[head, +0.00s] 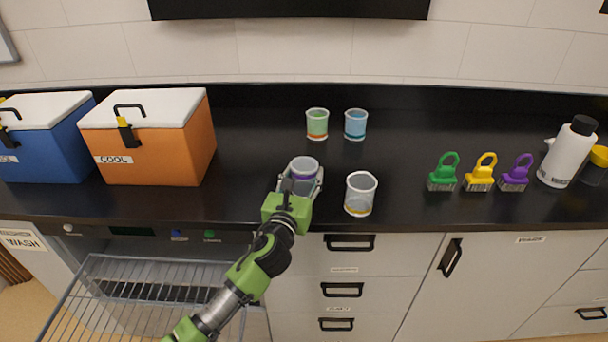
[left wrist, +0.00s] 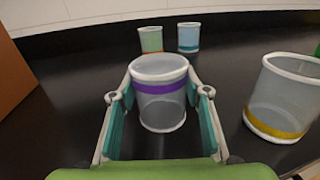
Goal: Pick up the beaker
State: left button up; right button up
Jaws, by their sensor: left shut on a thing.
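A clear beaker with a purple band (head: 304,168) stands near the counter's front edge. My left gripper (head: 302,184) is around it, with the fingers on its left and right sides. In the left wrist view the purple-banded beaker (left wrist: 160,92) sits upright between the two fingers (left wrist: 159,115), and its lower part shows clear. A clear beaker with a yellow band (head: 360,194) stands just to the right; it also shows in the left wrist view (left wrist: 285,98). A green beaker (head: 317,123) and a blue beaker (head: 355,124) stand farther back. My right gripper is not in view.
An orange cooler (head: 160,150) and a blue cooler (head: 50,150) stand at the left. Green, yellow and purple brushes (head: 479,178) and a white bottle (head: 566,155) stand at the right. An open wire rack (head: 150,280) juts out below the black counter (head: 250,130).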

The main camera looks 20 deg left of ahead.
aim_at(304, 165)
pick_arm(q)
jog(key=shift+r, duration=0.4)
notch_tip(304, 165, up, 2)
jog(key=shift+r+p, duration=0.2)
jog(key=shift+p, duration=0.35)
jog(key=s+d+r, duration=0.2)
jog(key=s+r, duration=0.3)
jog(key=s, duration=0.1)
jog(key=s+d+r, duration=0.3)
jog(key=s+r, duration=0.1)
jog(key=s, duration=0.3)
jog(key=s+a+f, duration=0.4)
jog(key=s+f, duration=0.3)
jog(key=s, duration=0.3)
jog(key=shift+h+p, duration=0.3)
jog(key=shift+p, duration=0.15)
jog(key=shift+f, duration=0.1)
